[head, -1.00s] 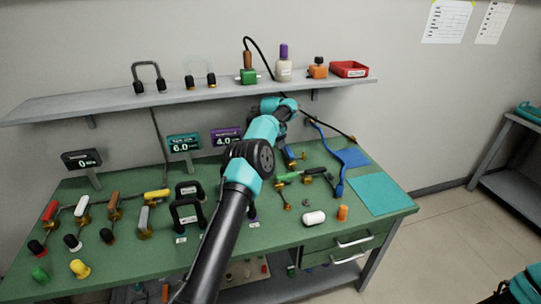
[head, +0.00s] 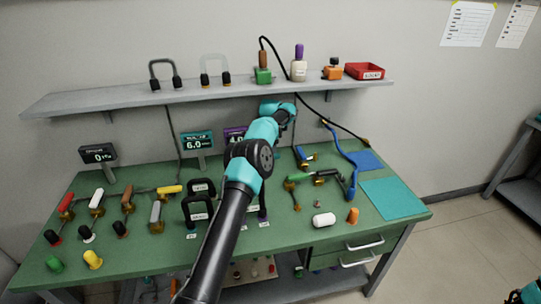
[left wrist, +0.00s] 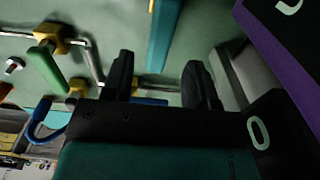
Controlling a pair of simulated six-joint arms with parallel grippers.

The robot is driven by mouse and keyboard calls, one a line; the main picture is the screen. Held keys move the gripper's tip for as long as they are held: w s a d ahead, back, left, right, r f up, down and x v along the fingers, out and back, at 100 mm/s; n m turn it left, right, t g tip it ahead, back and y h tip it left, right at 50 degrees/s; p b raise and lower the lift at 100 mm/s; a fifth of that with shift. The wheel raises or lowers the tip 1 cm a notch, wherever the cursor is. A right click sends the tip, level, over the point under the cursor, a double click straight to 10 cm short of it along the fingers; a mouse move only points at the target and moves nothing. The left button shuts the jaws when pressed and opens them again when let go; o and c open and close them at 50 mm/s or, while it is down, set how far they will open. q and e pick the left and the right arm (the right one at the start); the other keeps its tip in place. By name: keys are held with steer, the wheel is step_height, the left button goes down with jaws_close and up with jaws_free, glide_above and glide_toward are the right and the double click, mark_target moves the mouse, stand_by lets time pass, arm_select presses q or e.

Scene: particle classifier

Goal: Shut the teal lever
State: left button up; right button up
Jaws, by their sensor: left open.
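A teal bar (left wrist: 164,40), which looks like the teal lever's handle, runs down from the top edge in the left wrist view. Its lower end is near a metal pipe (left wrist: 150,82). My left gripper (left wrist: 158,82) is open, with one black finger on each side of the bar's lower end. I cannot tell whether either finger touches the bar. In the head view my left arm (head: 250,155) reaches over the bench, and the teal lever cannot be made out there.
A green lever (left wrist: 46,70) and a blue handle (left wrist: 46,130) are left of my fingers. A purple-framed display (left wrist: 275,50) and a grey block (left wrist: 240,75) stand close on the right. In the head view, a shelf (head: 215,96) hangs above the bench, and a teal mat (head: 395,198) lies at right.

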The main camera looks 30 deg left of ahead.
arm_select(q)
steer(key=shift+f, duration=2.25)
jaws_close()
